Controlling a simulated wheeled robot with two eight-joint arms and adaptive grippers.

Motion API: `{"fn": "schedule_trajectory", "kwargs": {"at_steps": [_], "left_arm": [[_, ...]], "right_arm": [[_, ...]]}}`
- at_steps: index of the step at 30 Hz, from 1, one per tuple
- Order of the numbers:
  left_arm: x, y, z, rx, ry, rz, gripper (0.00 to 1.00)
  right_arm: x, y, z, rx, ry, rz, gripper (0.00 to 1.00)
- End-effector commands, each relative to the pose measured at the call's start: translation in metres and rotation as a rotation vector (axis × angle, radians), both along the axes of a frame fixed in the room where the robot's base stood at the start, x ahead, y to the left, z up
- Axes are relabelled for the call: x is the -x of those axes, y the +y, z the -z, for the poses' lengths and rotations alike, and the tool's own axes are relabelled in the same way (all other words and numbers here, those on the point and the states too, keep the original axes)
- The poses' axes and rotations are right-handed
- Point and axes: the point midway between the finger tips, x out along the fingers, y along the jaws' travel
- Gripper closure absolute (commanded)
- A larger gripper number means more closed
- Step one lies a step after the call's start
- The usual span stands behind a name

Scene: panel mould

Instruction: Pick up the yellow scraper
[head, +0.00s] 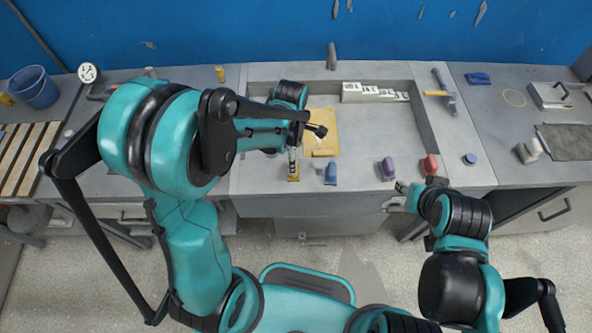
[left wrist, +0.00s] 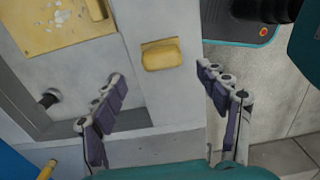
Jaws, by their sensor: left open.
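The yellow scraper (head: 293,178) lies on the front rim of the grey mould, with my left gripper (head: 293,160) right over it and partly hiding it. In the left wrist view the yellow scraper (left wrist: 163,54) shows as a short block with a darker strip along one edge. The fingers of my left gripper (left wrist: 160,73) are spread apart and empty, one on either side of the scraper's line and short of touching it in the picture. My right gripper (head: 397,198) is low at the table's front edge, too small to tell its state.
A blue scraper (head: 330,174), a purple one (head: 387,169) and a red one (head: 430,165) stand along the same rim. A yellow panel (head: 322,127) with pale flecks lies in the mould.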

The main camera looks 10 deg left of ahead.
Motion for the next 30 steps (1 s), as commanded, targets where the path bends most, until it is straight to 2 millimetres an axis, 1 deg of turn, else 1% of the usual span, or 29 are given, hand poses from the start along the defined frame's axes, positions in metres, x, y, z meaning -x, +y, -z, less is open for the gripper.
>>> {"fn": "schedule_trajectory", "kwargs": {"at_steps": [1,10,14,20,21,23,24,27,30], "left_arm": [[0.0,0.0,0.008,0.0,0.0,0.001,0.26],[0.003,-0.005,0.051,0.001,-0.001,0.002,0.26],[0.003,-0.005,0.06,0.0,-0.002,0.002,0.26],[0.003,-0.005,0.059,0.0,-0.002,0.003,0.26],[0.003,-0.005,0.059,0.0,-0.002,0.003,0.31],[0.003,-0.005,0.059,0.0,-0.002,0.003,0.47],[0.003,-0.005,0.059,0.0,-0.002,0.003,0.57],[0.003,-0.005,0.059,0.0,-0.002,0.003,0.81],[0.003,-0.005,0.059,0.0,-0.002,0.003,0.81]], "right_arm": [[0.0,0.0,0.004,0.0,0.0,0.0,0.6],[0.0,0.0,0.022,0.0,0.0,0.0,0.6],[0.0,0.0,0.024,0.0,0.0,0.0,0.6],[0.0,0.0,0.023,0.0,0.0,0.0,0.6],[0.0,0.0,0.023,0.0,0.0,0.0,0.6],[0.0,0.0,0.023,0.0,0.0,0.0,0.6],[0.0,0.0,0.023,0.0,0.0,0.0,0.6],[0.0,0.0,0.023,0.0,0.0,0.0,0.6],[0.0,0.0,0.023,0.0,0.0,0.0,0.6]]}}
